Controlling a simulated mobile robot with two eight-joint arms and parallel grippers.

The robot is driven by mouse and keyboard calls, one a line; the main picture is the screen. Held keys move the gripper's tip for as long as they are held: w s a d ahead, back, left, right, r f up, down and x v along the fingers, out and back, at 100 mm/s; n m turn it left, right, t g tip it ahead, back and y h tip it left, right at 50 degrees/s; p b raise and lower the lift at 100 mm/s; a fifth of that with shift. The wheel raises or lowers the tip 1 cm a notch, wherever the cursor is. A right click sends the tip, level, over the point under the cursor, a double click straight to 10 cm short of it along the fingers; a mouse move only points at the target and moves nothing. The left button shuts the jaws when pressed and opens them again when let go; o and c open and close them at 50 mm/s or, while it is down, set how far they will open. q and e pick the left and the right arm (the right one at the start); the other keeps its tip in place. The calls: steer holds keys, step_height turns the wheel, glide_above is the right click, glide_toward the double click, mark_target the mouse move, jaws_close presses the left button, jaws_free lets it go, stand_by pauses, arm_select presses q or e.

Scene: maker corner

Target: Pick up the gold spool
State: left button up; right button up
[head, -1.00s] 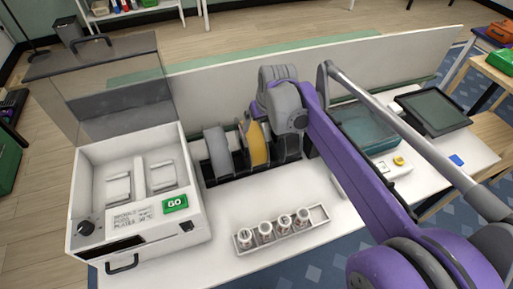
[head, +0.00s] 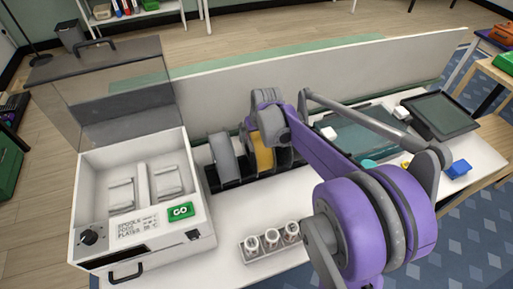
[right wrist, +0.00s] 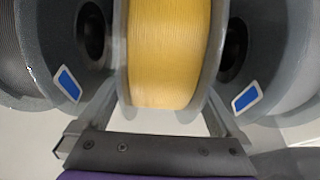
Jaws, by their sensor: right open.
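The gold spool (head: 263,152) stands upright in a dark rack on the white bench, partly hidden by my right arm in the head view. In the right wrist view the gold spool (right wrist: 163,55) fills the middle, wound with yellow filament between pale flanges. My right gripper (right wrist: 160,118) is open, with one finger on each side of the spool's lower part in the picture. I cannot tell whether the fingers touch the flanges. In the head view its fingertips are hidden behind the wrist. My left gripper is not in view.
A grey spool (head: 222,157) stands left of the gold one, and grey spools flank it closely in the wrist view. A white machine with a raised clear lid and green GO button (head: 180,211) is at left. A tray of small cylinders (head: 271,242) lies in front.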

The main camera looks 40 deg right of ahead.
jaws_close()
steer(key=shift+r, duration=0.1)
stand_by(0.3)
